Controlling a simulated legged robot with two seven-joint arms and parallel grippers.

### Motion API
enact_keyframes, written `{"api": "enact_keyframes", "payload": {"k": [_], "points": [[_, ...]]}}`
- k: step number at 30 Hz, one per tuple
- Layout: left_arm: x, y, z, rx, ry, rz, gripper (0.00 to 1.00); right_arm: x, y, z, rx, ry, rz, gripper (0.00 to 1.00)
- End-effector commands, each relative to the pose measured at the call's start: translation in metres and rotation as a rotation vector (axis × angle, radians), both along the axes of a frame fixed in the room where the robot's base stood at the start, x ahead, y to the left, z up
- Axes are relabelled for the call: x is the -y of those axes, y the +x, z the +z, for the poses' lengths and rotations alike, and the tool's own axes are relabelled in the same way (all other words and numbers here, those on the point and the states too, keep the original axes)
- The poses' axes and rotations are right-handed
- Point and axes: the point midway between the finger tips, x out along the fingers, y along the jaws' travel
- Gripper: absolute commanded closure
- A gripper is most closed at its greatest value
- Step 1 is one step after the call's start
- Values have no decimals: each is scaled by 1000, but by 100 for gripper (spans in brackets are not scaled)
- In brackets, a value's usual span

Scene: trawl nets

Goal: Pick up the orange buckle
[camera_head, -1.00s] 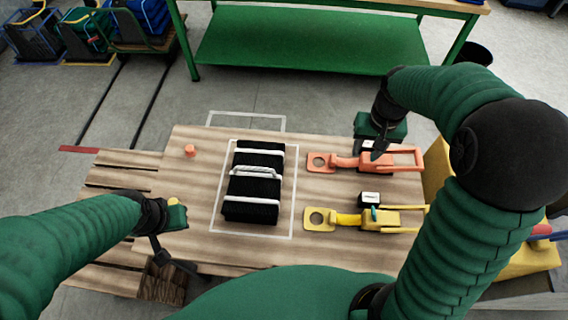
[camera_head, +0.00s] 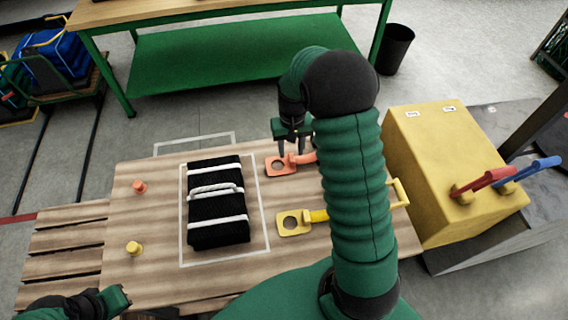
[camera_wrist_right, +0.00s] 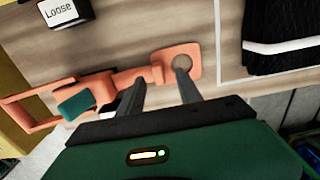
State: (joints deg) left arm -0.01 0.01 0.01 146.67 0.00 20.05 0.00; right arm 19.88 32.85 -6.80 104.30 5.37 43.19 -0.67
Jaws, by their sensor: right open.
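The orange buckle (camera_head: 278,168) lies on the wooden table; my right arm hides most of its body in the head view. In the right wrist view the buckle (camera_wrist_right: 132,77) shows a plate with a round hole, a narrow neck and a long frame with a teal part. My right gripper (camera_head: 293,147) is open and points down at the plate end. In the wrist view its fingertips (camera_wrist_right: 160,78) appear over the neck and the hole, with nothing held; contact cannot be told. My left gripper (camera_head: 118,298) is at the lower left, its jaws unclear.
A yellow buckle (camera_head: 293,223) lies nearer than the orange one. A black strapped bundle (camera_head: 217,215) lies left of both. An orange peg (camera_head: 139,187) and a yellow peg (camera_head: 134,248) stand farther left. A yellow box (camera_head: 440,150) with red and blue levers stands at the right.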

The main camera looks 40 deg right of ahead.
Motion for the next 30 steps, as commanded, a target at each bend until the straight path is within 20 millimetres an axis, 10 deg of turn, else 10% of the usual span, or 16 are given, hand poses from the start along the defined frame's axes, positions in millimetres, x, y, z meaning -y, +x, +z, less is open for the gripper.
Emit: {"api": "enact_keyframes", "payload": {"k": [9, 17, 30], "points": [[0, 0, -3, 0, 0, 0, 100, 2, -3, -49, -2, 1, -1, 58], [0, 0, -3, 0, 0, 0, 100, 2, -3, -54, 1, 0, 0, 58], [0, 0, -3, 0, 0, 0, 100, 2, -3, -54, 1, 0, 0, 100]]}}
